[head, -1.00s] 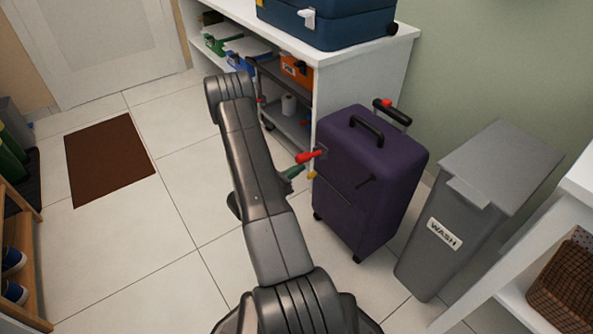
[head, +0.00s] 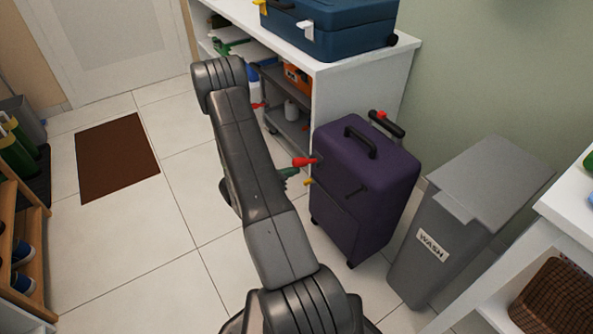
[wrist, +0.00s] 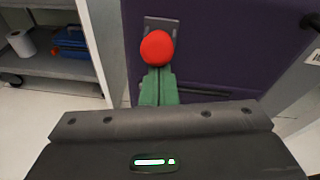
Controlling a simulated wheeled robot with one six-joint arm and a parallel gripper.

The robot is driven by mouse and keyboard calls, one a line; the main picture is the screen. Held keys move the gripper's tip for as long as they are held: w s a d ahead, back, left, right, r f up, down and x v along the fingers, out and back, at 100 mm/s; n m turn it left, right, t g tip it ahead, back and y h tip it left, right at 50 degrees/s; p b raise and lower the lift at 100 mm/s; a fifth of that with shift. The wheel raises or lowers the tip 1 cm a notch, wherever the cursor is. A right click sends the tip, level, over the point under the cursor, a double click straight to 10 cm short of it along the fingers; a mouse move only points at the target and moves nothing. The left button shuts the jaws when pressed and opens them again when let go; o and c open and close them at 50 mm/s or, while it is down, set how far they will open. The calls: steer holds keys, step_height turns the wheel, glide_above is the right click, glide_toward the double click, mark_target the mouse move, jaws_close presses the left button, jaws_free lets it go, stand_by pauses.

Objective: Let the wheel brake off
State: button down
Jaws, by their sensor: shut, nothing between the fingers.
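The purple suitcase (head: 365,185) stands upright on the floor beside the white shelf unit. A lever with a red knob (head: 304,162) sticks out from its side. In the wrist view the round red knob (wrist: 157,48) sits in front of a grey plate (wrist: 160,24) on the purple side (wrist: 215,45). My gripper (head: 288,173) has green fingers and is just below and left of the red knob. In the wrist view my gripper (wrist: 158,85) is shut and empty, its fingertips right under the knob. I cannot tell whether they touch it.
A grey bin marked WASH (head: 465,215) stands right of the suitcase. A blue case (head: 330,28) lies on the white unit (head: 345,80). A grey trolley (head: 290,128) is left of the suitcase.

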mark_target(299, 160)
steer(key=r+p, duration=0.1)
steer(key=r+g+y+p, duration=0.1)
steer(key=shift+w+d+r+y, duration=0.15)
steer(key=shift+d+r+y, duration=0.05)
steer(key=shift+r+y, duration=0.1)
steer(key=shift+w+d+r+g+y+p, duration=0.15)
steer(key=shift+r+g+y+p, duration=0.3)
steer(key=shift+p, duration=0.1)
steer(key=shift+w+d+r+g+y+p, duration=0.1)
steer(key=shift+d+r+g+y+p, duration=0.05)
steer(key=shift+r+g+y+p, duration=0.3)
steer(key=shift+w+d+r+g+y+p, duration=0.3)
steer(key=shift+r+g+y+p, duration=0.25)
steer(key=shift+y, duration=0.35)
steer(key=shift+w+d+r, duration=0.1)
steer(key=shift+d+r, duration=0.1)
steer(key=shift+d, duration=0.1)
steer(key=shift+w+r, duration=0.1)
